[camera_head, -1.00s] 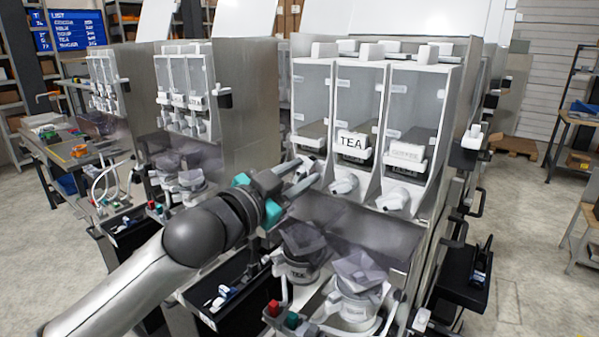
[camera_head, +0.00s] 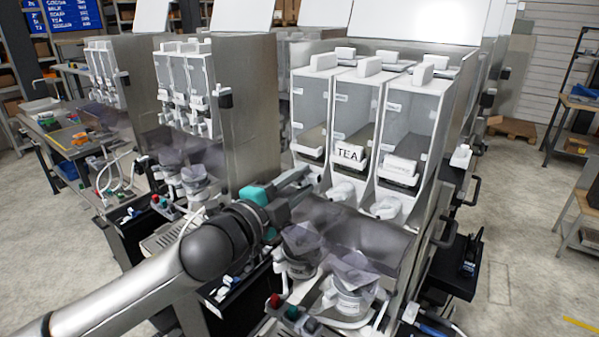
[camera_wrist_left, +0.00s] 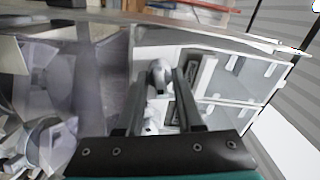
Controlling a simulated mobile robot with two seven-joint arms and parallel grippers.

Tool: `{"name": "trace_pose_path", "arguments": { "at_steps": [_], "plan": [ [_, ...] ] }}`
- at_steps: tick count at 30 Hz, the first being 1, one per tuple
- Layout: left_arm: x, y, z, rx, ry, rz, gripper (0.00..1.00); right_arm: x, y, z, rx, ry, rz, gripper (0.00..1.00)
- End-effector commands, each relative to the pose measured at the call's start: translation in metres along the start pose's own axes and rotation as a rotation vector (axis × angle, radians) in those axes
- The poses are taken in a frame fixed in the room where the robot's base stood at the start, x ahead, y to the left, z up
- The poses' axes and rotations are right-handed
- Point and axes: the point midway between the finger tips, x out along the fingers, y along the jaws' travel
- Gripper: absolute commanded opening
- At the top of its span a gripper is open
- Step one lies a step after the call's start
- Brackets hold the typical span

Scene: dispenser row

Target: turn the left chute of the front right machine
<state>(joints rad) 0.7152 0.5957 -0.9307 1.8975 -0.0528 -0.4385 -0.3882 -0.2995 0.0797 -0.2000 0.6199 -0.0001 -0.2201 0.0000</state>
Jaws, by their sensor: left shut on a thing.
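The front right machine (camera_head: 460,95) has three clear canisters side by side, with a white chute under each. The middle chute (camera_head: 341,190) and the right chute (camera_head: 386,207) show clearly in the head view. The left chute is mostly hidden there behind my left gripper (camera_head: 310,181), which reaches in from the left below the left canister (camera_head: 309,112). In the left wrist view the rounded pale left chute (camera_wrist_left: 160,73) sits between the two dark fingers of my left gripper (camera_wrist_left: 157,100), which is shut on it. My right gripper is not in view.
Below the chutes are clear funnels (camera_head: 301,238) and mixing bowls (camera_head: 349,301). A TEA label (camera_head: 349,152) marks the middle canister. A second machine (camera_head: 246,105) stands to the left, close to my arm. Open floor (camera_head: 510,260) lies to the right.

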Motion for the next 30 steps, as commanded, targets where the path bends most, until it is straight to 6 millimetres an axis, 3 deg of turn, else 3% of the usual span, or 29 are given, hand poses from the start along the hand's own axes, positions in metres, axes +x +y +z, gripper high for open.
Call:
{"name": "trace_pose_path", "arguments": {
  "at_steps": [18,30],
  "plan": [
    [0.0,0.001,0.001,0.552,-0.001,0.001,0.0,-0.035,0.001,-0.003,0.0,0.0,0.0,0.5],
    [0.0,0.003,0.001,0.737,0.0,0.0,0.0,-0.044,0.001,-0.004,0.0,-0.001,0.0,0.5]
  ]
}}
